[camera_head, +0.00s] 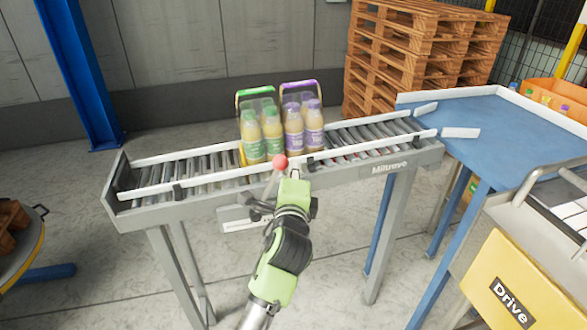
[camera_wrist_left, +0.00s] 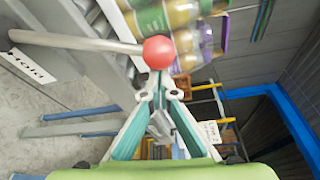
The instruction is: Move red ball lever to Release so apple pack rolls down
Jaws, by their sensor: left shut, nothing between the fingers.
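The red ball (camera_head: 280,161) of the lever stands at the near side of the roller conveyor (camera_head: 190,190), in front of the bottle packs. In the left wrist view the red ball (camera_wrist_left: 159,52) sits on a grey rod (camera_wrist_left: 75,42). My left gripper (camera_head: 295,174) is shut and empty, its tips (camera_wrist_left: 160,78) close beside the ball; I cannot tell whether they touch. A pack with green labels and a green handle (camera_head: 252,150) stands on the rollers, beside a purple-labelled pack (camera_head: 314,138). I cannot tell which is apple. My right gripper is out of view.
A blue table (camera_head: 490,125) with white rims adjoins the conveyor's right end. Wooden pallets (camera_head: 400,70) are stacked behind. A yellow "Drive" box (camera_head: 500,290) is at the lower right. The rollers left of the packs are clear.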

